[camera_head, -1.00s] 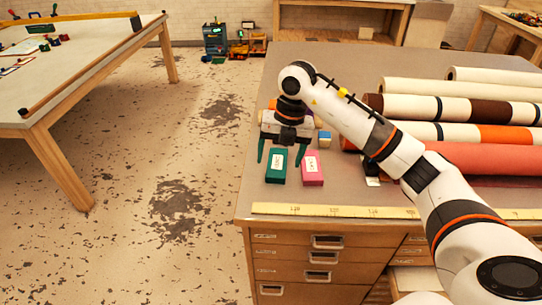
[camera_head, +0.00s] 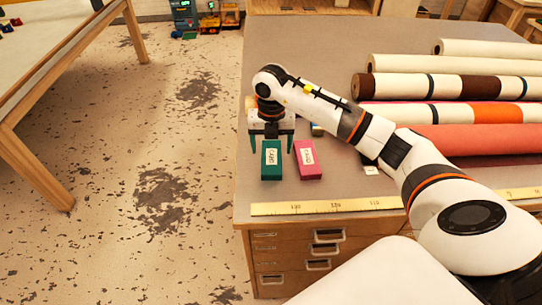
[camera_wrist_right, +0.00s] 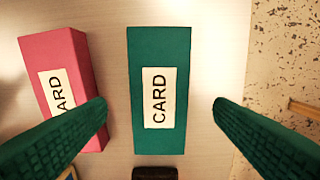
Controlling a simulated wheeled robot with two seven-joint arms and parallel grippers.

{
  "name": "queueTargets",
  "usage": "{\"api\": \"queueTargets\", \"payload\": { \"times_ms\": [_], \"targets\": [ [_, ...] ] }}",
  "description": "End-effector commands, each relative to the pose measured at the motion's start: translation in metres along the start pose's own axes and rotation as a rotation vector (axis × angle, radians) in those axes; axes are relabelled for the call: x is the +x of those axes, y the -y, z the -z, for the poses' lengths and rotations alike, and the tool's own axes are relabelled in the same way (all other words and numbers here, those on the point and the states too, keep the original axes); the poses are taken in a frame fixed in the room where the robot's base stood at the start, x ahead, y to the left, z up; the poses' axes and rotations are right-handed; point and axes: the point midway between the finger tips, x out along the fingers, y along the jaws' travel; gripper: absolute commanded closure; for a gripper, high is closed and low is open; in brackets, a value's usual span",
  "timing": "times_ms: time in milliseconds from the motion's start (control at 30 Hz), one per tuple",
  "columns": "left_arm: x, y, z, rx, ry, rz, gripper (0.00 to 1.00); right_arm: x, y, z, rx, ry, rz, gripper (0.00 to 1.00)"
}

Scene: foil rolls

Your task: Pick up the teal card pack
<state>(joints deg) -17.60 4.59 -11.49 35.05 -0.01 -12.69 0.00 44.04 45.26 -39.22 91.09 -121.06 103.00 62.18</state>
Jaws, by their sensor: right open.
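The teal card pack (camera_head: 271,160) lies flat on the grey tabletop near its left edge, with a white label reading CARD. In the right wrist view the teal pack (camera_wrist_right: 158,50) lies centred between the two green fingers. My right gripper (camera_head: 271,150) is open and empty at the far end of the pack, above the table. In the right wrist view its fingertips (camera_wrist_right: 160,106) stand apart on either side of the pack, not visibly touching it. My left gripper is not in view.
A pink card pack (camera_head: 307,160) lies close to the right of the teal one. A yellow ruler (camera_head: 330,208) runs along the table's front edge. Several rolls (camera_head: 450,88) lie at the right. The table's left edge is close by.

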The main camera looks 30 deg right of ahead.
Motion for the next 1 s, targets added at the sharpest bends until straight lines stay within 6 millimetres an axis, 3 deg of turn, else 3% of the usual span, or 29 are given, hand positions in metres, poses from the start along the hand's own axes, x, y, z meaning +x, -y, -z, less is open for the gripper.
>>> {"api": "queueTargets", "payload": {
  "times_ms": [33, 167, 300, 533, 833, 1000],
  "targets": [
    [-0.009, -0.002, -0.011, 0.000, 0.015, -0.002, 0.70, 0.005, 0.000, -0.001, 0.002, 0.006, -0.002, 0.24],
    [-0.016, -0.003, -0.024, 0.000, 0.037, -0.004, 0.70, 0.026, 0.000, 0.000, 0.001, 0.005, -0.001, 0.24],
    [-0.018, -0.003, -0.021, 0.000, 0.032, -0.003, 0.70, 0.038, 0.000, 0.001, 0.001, 0.002, 0.000, 0.24],
    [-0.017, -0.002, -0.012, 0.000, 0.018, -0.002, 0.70, 0.040, 0.000, 0.001, 0.000, 0.001, 0.000, 0.25],
    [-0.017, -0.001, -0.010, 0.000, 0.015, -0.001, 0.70, 0.039, 0.000, 0.001, 0.000, 0.001, 0.000, 0.74],
    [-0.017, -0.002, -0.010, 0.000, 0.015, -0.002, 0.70, 0.039, 0.000, 0.001, 0.000, 0.000, 0.001, 0.76]
  ]
}}
